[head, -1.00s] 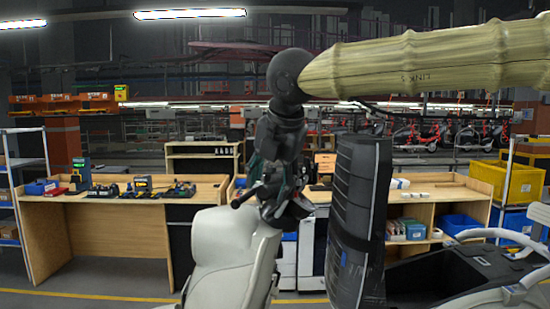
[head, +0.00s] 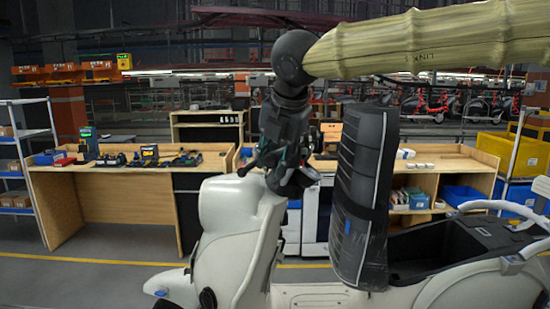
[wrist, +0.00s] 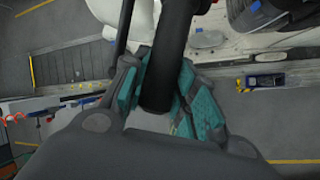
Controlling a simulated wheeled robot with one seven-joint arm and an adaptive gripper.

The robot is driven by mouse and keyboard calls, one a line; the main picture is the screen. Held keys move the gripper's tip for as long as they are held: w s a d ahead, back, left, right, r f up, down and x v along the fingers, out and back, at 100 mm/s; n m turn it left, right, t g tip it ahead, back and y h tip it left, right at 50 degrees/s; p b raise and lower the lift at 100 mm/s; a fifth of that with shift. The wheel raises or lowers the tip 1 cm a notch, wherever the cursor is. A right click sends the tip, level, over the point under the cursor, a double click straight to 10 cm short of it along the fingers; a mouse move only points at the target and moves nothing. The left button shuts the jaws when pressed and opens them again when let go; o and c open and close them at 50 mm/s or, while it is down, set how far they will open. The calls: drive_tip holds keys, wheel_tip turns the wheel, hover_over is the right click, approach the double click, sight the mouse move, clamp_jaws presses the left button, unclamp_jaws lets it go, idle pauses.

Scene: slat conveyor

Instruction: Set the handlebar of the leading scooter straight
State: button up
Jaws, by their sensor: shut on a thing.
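The cream scooter (head: 232,215) stands side-on in front of me in the head view, its front shield at the left. A dark handlebar end (head: 247,170) sticks out to the left above the shield. My gripper (head: 283,180) is at the handlebar, above the shield. In the wrist view, my gripper (wrist: 160,105) has its teal-padded fingers on both sides of a black handlebar bar (wrist: 172,50), shut on it. The bar runs up the picture, slightly tilted. The rest of the handlebar is largely hidden by my gripper and arm.
A tall dark padded seat (head: 362,180) stands raised close to the right of my gripper, beside the scooter's open dark compartment (head: 440,250). Wooden workbenches (head: 110,210) with tools stand behind. Yellow bins (head: 508,150) are at the right. Grey floor is free at the left.

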drive_tip(key=shift+c, duration=1.4)
drive_tip(key=shift+s+d+f, duration=0.1)
drive_tip(key=shift+d+f, duration=0.15)
drive_tip(key=shift+s+d+f+n+y+b, duration=0.15)
drive_tip(key=shift+d+f+n+b, duration=0.15)
drive_tip(key=shift+d, duration=0.15)
drive_tip(key=shift+s+d+f+n+y+b, duration=0.1)
drive_tip(key=shift+s+d+f+n+b, duration=0.1)
drive_tip(key=shift+d+b, duration=0.25)
drive_tip(key=shift+s+d+f+n+y+b, duration=0.1)
drive_tip(key=shift+s+d+f+n+b, duration=0.1)
drive_tip(key=shift+d, duration=0.3)
drive_tip(key=shift+d+f, duration=0.1)
drive_tip(key=shift+s+d+f+n+t+y+b, duration=0.25)
drive_tip(key=shift+d+f, duration=0.2)
drive_tip(key=shift+d, duration=0.35)
drive_tip(key=shift+s+d+f+n+t+b, duration=0.15)
drive_tip(key=shift+d+f+n+b, duration=0.2)
drive_tip(key=shift+d, duration=0.45)
drive_tip(key=shift+f, duration=0.1)
